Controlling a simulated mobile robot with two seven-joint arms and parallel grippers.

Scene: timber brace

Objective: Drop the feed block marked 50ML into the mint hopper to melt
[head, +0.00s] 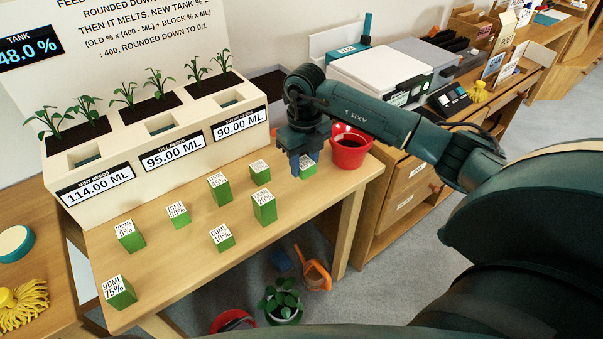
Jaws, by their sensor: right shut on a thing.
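My right gripper (296,170) is at the table's right end, shut on a green block (308,171) with a white label. The gripper covers part of it, its marking is too small to read, and I cannot tell if it touches the table. Several similar green blocks stand on the table, including one (118,293) marked 90ML 75% at the front left. I cannot surely pick out the 50ML mark. The mint hopper opening (84,157) is at the left of the cream planter (130,150), above the sign "114.00 ML". My left gripper is not in view.
A red pot (349,147) stands close right of my gripper on the wooden table (190,262). Two more signs, 95.00 ML (173,153) and 90.00 ML (240,123), are on the planter. A screen (28,50) reads TANK 48.0 %. Blocks stand between gripper and mint end.

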